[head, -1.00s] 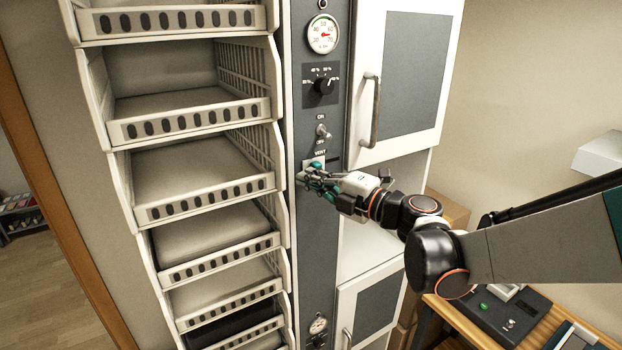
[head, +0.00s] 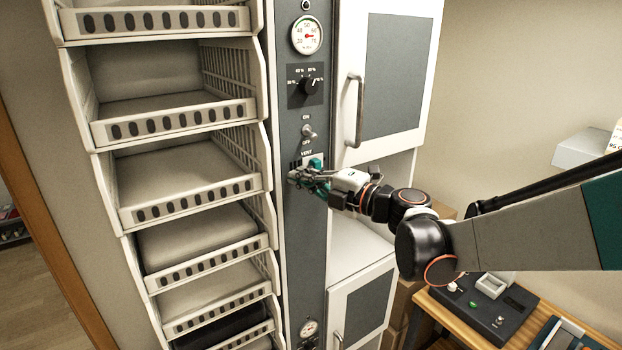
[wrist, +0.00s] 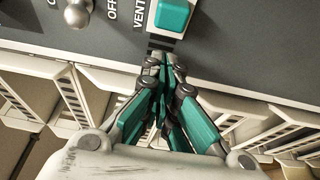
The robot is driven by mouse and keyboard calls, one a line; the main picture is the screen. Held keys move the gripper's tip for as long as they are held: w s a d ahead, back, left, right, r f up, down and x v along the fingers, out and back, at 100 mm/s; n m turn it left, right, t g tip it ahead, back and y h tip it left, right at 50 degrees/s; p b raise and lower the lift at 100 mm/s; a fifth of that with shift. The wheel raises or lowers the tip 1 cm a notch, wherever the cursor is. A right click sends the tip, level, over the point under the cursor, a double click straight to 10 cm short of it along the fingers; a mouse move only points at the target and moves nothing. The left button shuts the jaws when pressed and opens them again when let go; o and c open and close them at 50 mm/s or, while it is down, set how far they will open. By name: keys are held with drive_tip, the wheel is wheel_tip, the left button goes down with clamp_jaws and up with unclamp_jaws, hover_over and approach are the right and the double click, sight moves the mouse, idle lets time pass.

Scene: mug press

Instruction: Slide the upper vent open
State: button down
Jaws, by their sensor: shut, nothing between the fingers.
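The upper vent has a white sliding plate with a teal handle (head: 316,162) on the tall grey panel, just below the VENT label. In the wrist view the teal handle (wrist: 173,14) is at the top edge, on the panel's right side. Dark vent slots (wrist: 160,44) show beside the plate, to the panel's left. My gripper (head: 297,178) is shut and empty at the panel, below and left of the handle. In the wrist view its fingertips (wrist: 164,62) are together just short of the slots. I cannot tell whether they touch the panel.
A toggle switch (head: 309,132), a knob (head: 308,86) and a gauge (head: 307,36) sit above on the panel. White bins (head: 185,190) stand close on the left. A cabinet door with a long handle (head: 354,110) is on the right. Another gauge (head: 309,328) is low down.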

drive_tip(key=s+a+b+v, duration=0.1)
drive_tip(key=v, duration=0.8)
drive_tip(key=shift+s+d+b, duration=0.25)
drive_tip(key=shift+d+b, duration=0.05)
